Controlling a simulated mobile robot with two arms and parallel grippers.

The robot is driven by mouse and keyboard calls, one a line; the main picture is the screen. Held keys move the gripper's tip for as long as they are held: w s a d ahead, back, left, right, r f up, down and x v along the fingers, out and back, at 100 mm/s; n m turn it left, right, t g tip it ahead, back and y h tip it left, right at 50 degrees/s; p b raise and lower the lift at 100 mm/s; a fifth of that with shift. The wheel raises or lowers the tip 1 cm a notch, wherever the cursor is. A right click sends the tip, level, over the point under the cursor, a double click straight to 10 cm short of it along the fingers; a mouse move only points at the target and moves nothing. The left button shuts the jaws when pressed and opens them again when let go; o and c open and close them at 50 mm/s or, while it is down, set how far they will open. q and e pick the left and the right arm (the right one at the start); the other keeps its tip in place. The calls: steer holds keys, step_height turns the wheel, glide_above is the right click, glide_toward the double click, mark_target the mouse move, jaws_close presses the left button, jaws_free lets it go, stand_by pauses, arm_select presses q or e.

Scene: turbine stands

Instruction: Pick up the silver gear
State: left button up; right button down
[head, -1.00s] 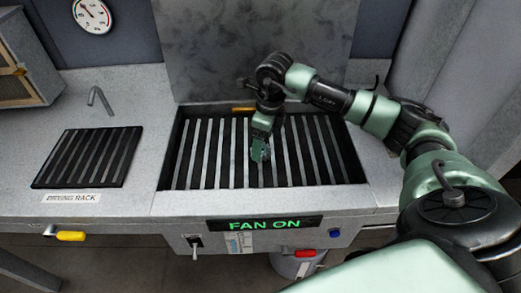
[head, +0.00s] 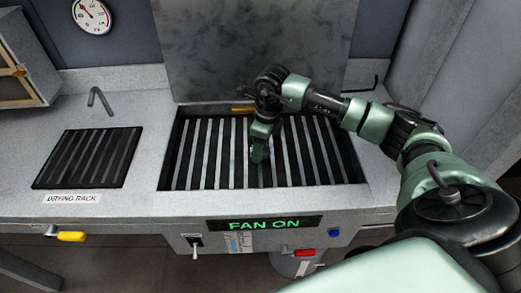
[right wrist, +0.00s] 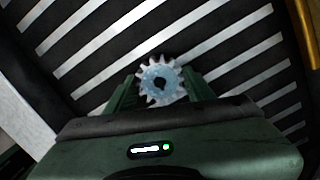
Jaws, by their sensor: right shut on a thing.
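The silver gear (right wrist: 148,78) is a toothed wheel with a dark hole in its middle. In the right wrist view it sits between the two green fingers of my right gripper (right wrist: 160,92), which is shut on it. In the head view my right gripper (head: 259,151) points down at the middle of the slatted grate (head: 208,150). The gear is mostly hidden there by the fingers. I cannot tell whether it still touches the slats. My left gripper is not in view.
A drying rack (head: 88,158) with its label (head: 72,198) stands at the left, empty. A tap (head: 100,100) is behind it. A "FAN ON" sign (head: 264,223), a switch (head: 195,243) and a red handle (head: 305,253) are along the front. A tall panel (head: 255,50) rises behind the grate.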

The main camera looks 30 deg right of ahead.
steer(key=shift+r, duration=0.1)
step_height(320, 180, up, 20)
steer(key=b, duration=0.1)
stand_by(0.4)
